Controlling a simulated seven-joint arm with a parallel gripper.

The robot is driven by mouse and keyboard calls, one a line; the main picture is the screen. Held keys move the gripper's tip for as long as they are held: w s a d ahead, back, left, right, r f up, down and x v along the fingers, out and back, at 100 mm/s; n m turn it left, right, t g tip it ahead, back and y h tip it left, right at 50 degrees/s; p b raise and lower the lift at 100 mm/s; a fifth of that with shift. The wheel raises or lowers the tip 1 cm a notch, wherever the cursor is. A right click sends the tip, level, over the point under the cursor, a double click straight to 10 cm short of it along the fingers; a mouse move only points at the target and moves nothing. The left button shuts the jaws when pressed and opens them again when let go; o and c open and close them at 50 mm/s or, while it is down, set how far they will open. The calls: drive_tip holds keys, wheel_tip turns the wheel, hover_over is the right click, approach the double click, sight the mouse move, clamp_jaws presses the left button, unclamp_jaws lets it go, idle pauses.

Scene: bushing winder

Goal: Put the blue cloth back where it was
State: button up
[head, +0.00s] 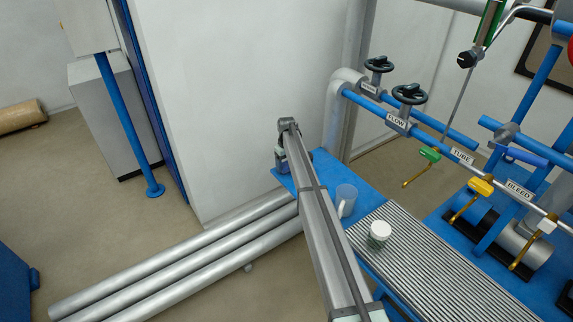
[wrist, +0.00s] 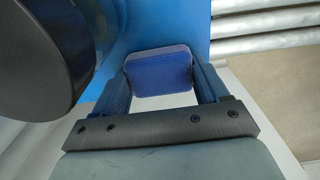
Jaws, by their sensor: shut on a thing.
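The blue cloth (wrist: 160,71) shows in the wrist view as a small, folded, dark blue pad with rounded corners. My gripper (wrist: 161,82) is shut on it, one finger at each side. Behind the cloth is the lighter blue top of a bench (wrist: 165,25); I cannot tell whether the cloth touches it. In the head view my gripper (head: 281,158) is at the far left end of the blue bench top (head: 345,172), beside the wall. The cloth is too small and too much hidden by my arm to make out clearly there.
A clear jug (head: 346,200) stands on the bench, right of my arm. A white-lidded jar (head: 379,234) stands on the ribbed grey surface (head: 430,265). Grey pipes (head: 190,255) run low at left. Valves and blue pipes (head: 440,125) fill the right side.

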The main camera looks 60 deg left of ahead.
sight(286, 164)
drive_tip(key=shift+f, duration=0.15)
drive_tip(key=o, duration=1)
wheel_tip(286, 164, up, 12)
drive_tip(key=shift+r, duration=0.15)
